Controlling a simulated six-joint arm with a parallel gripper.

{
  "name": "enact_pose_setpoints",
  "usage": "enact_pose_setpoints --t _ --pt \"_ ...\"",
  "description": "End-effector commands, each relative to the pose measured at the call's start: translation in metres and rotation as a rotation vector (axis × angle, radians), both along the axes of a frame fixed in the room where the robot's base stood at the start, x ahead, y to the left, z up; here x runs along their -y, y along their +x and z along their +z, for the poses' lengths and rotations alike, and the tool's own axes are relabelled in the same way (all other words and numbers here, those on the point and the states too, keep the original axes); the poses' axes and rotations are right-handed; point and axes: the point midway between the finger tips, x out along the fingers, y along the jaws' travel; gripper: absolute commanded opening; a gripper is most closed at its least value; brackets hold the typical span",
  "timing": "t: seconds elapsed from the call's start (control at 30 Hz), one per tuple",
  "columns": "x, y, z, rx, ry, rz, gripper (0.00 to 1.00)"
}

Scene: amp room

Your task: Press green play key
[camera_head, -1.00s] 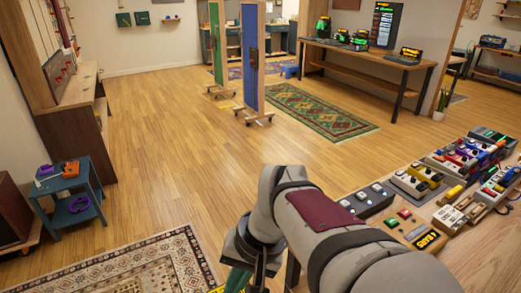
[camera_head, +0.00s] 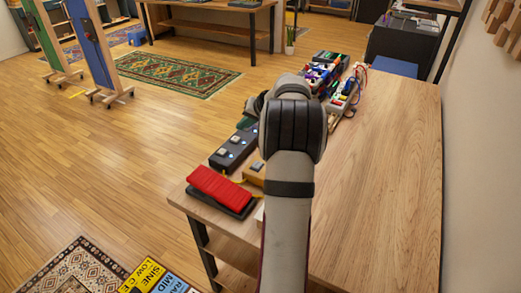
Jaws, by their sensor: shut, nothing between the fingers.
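I see no green play key in the current view. My arm (camera_head: 290,170) reaches over the left part of the wooden table (camera_head: 375,190) and covers some of the gear there. My gripper is hidden beyond the arm's bend. Just left of the arm, a dark box (camera_head: 232,152) with pale knobs sits on the table. A small yellowish box (camera_head: 254,173) shows partly beside the arm. I cannot tell whether a key is on it.
A red foot pedal (camera_head: 220,187) lies at the table's near left corner. Several colourful pedals (camera_head: 325,70) with cables stand beyond the arm. The table's right side is bare. A wall (camera_head: 485,150) borders it on the right. Open wooden floor (camera_head: 110,170) lies to the left.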

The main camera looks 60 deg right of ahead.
Motion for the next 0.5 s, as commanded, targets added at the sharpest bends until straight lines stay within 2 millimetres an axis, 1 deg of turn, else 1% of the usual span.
enact_pose_setpoints --t 0.03,0.1,0.2,0.33,0.5 --pt "0.018 -0.01 -0.005 0.007 -0.012 -0.028 0.0" --pt "0.039 -0.023 -0.01 0.019 -0.033 -0.057 0.0" --pt "0.059 -0.037 -0.015 0.029 -0.056 -0.088 0.0" --pt "0.071 -0.045 -0.018 0.036 -0.069 -0.107 0.0" --pt "0.073 -0.046 -0.018 0.036 -0.071 -0.109 0.0"
